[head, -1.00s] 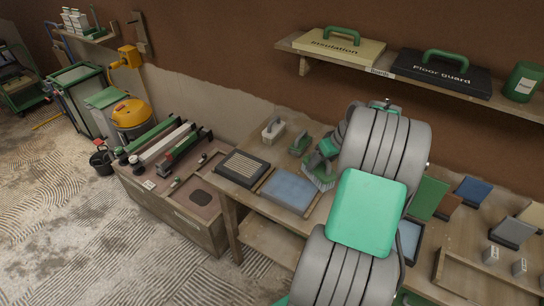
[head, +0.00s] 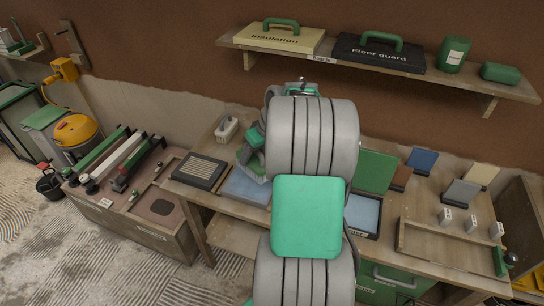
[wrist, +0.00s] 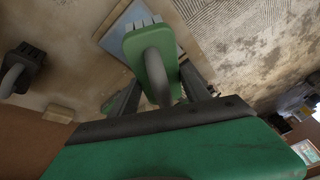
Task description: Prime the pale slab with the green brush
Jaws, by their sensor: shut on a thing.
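The green brush (wrist: 146,45), with a grey looped handle and pale bristles, is between the fingers of my gripper (wrist: 160,82), which is shut on it. In the head view, my gripper (head: 250,150) is partly hidden behind my arm, and the brush (head: 254,170) shows just left of the arm. A pale blue slab (head: 240,188) lies flat on the workbench below the brush. Part of the slab (wrist: 124,22) shows beyond the brush in the wrist view. I cannot tell whether the bristles touch it.
A pale brush (head: 227,128) stands at the bench's back. A dark-framed ribbed panel (head: 198,172) is left of the slab; a framed blue panel (head: 363,212) is right of my arm. A shelf (head: 380,62) overhangs.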

